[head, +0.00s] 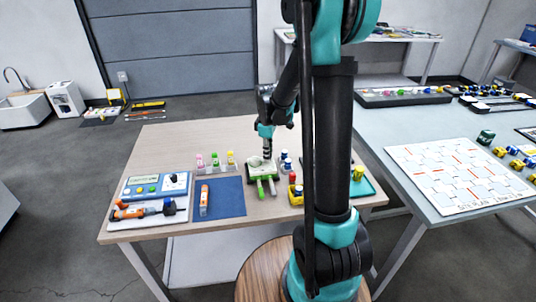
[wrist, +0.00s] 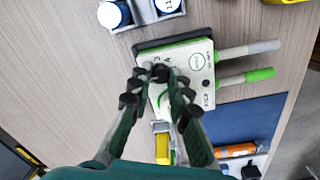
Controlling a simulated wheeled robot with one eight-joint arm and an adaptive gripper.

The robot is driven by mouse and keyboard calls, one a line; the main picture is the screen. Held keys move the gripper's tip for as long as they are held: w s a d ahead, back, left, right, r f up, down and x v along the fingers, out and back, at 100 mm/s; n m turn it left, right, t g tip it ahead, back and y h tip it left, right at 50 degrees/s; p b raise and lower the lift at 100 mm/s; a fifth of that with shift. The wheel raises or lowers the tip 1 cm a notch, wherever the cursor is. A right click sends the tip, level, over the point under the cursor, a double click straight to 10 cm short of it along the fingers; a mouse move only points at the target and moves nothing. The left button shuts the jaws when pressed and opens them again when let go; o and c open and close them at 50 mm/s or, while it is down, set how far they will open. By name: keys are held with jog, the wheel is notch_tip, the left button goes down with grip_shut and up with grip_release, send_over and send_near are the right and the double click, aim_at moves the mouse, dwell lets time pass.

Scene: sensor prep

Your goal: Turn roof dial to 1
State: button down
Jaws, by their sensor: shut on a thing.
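A white device (wrist: 197,46) with a dark edge and a green round badge lies on the wooden table; two prongs, one grey and one green, stick out from its side. In the head view the device (head: 254,162) is green and pale, under my gripper (head: 267,151). In the wrist view my gripper (wrist: 159,80) is shut on a small black dial (wrist: 160,72) on the device's top face. The fingers hide much of the dial, and I cannot read its setting or the small marks around it.
A blue mat (head: 226,198) lies left of the device, with an orange tool (head: 204,198) on it. A blue panel box (head: 157,186) stands further left. Small bottles (head: 287,161) stand close on the device's right. The table's back left is clear.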

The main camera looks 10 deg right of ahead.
jog(key=c, duration=1.4)
grip_release()
jog(key=shift+r, duration=0.1)
notch_tip(320, 180, up, 12)
jog(key=shift+s+f, duration=0.1)
